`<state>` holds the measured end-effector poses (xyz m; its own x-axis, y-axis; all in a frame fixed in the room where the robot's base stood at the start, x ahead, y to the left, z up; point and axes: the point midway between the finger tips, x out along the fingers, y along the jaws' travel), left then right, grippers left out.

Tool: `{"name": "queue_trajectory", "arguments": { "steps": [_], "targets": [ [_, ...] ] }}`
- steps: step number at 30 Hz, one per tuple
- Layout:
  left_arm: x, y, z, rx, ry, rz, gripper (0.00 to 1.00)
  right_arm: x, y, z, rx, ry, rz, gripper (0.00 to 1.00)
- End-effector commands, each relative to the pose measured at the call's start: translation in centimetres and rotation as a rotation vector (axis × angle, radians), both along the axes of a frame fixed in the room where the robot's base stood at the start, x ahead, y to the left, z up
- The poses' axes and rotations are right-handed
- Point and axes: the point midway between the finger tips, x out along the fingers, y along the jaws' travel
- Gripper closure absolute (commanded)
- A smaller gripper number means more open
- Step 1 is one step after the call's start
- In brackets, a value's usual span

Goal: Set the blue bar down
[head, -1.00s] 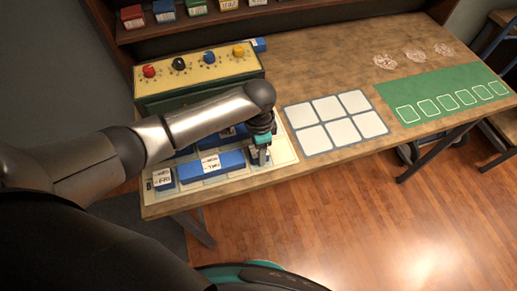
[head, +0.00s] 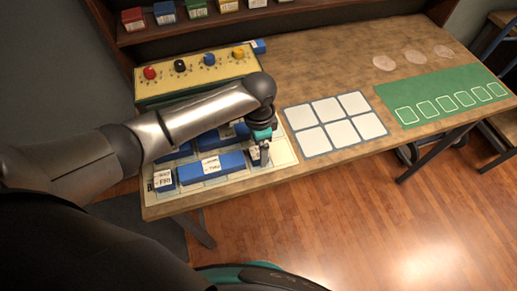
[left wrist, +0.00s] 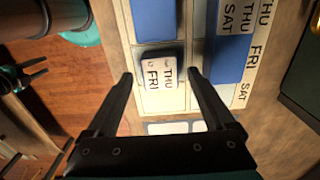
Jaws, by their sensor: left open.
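My left gripper (head: 259,159) is low over the right end of the front row of a cream board (head: 284,150). Its two fingers are open in the left wrist view (left wrist: 158,76). Between them lies a blue piece with a white label (left wrist: 160,72) reading THU and FRI; the fingers stand apart from its sides. A longer blue bar (head: 190,173) lies just left of the gripper, and a short blue block (head: 163,186) is at the board's left end. A dark gripper shape, seemingly my right one, is small in the left wrist view (left wrist: 22,76).
More blue bars (head: 177,153) lie in the back row, under my forearm. A yellow-topped box with knobs (head: 195,68) stands behind. A grid of white squares (head: 335,148) lies right, then a green mat (head: 440,88) and clear discs (head: 414,57). Bare tabletop lies between.

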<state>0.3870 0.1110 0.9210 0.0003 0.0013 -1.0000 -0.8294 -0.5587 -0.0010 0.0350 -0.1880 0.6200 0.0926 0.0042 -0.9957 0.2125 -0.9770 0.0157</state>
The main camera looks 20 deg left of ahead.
Motion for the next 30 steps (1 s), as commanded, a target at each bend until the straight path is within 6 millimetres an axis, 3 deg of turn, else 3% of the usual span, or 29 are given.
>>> {"name": "queue_trajectory", "arguments": {
  "steps": [6,12,18,30],
  "targets": [
    [0.1,0.0,5.2,-0.002,-0.005,0.0,0.13,0.0,0.0,1.2,0.0,-0.001,0.0,0.5],
    [0.1,0.0,8.4,-0.001,-0.003,0.001,0.13,0.1,0.0,1.6,0.0,0.0,0.001,0.5],
    [0.0,0.0,9.5,-0.001,-0.001,0.001,0.13,0.0,0.0,1.7,0.0,0.0,0.001,0.5],
    [0.0,0.0,9.6,-0.001,-0.001,0.001,0.13,0.0,0.0,1.7,0.0,0.0,0.001,0.5]
  ]
}}
